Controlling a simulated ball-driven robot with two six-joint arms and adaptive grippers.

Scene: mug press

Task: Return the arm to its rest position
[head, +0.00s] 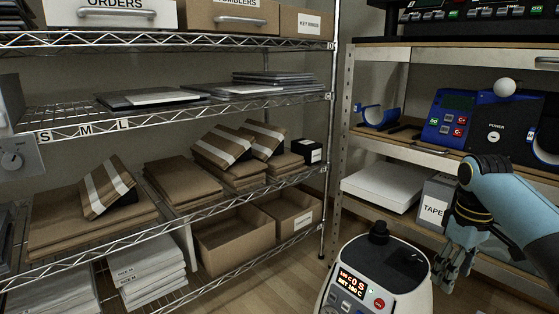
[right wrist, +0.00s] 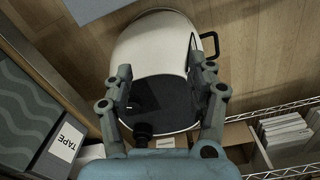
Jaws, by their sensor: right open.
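My right gripper (head: 452,268) hangs at the lower right of the head view, pointing down, in front of the tape box. In the right wrist view it (right wrist: 165,80) shows with its two fingers apart and nothing between them. The mug press (head: 480,122), blue with a white ball-topped handle, stands on the right-hand shelf, above and behind my right gripper. A blue ring-shaped part (head: 381,116) sits to its left. My left gripper is in neither view.
The tape box (head: 433,200) and a white flat box (head: 382,187) stand on the lower right shelf. A wire rack with packages (head: 175,180) and open cartons (head: 235,240) fills the left. Wooden floor shows between.

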